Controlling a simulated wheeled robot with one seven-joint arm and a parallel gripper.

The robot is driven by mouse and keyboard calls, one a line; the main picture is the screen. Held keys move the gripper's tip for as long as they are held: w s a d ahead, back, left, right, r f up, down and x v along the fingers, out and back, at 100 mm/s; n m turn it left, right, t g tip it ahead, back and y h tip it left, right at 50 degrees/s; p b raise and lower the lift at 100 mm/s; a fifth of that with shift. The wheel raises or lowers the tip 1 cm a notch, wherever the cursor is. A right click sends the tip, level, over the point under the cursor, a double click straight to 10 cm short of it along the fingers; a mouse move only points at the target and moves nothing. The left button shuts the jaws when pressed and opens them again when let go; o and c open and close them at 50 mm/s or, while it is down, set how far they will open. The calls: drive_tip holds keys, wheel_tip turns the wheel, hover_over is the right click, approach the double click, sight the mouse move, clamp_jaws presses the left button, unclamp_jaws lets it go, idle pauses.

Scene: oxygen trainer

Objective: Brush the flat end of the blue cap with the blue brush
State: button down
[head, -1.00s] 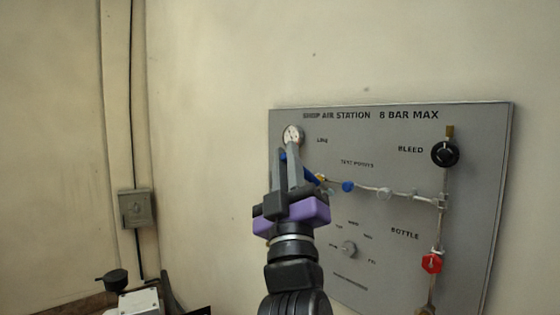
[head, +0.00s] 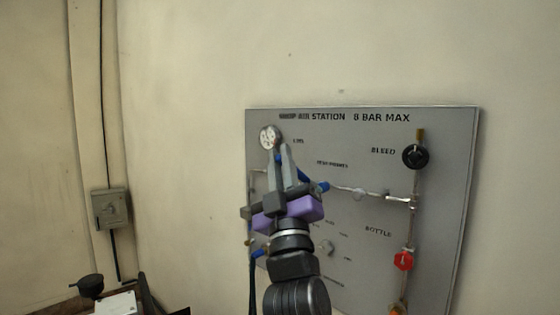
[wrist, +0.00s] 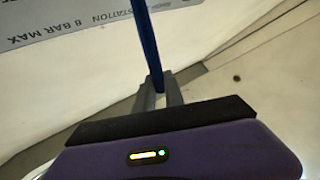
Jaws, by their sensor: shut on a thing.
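My gripper (head: 285,160) is in front of the left part of the grey panel, pointing up, shut on the blue brush. In the wrist view the brush (wrist: 147,42) is a thin blue rod between the fingertips, running up out of the picture; its bristles are not discernible. In the head view a short blue length (head: 305,177) shows just right of the fingers. The blue cap (head: 322,187) appears as a blue spot at the left of the pipe row, close to the brush. I cannot tell whether they touch.
The panel (head: 455,220) has a gauge (head: 269,137) behind the fingertips, a black bleed knob (head: 415,156), a clear fitting (head: 359,194) and a red bottle knob (head: 403,260). A grey switch box (head: 110,209) is on the left wall. The wall above is bare.

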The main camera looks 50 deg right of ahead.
drive_tip(key=shift+d, duration=0.85)
idle(0.4)
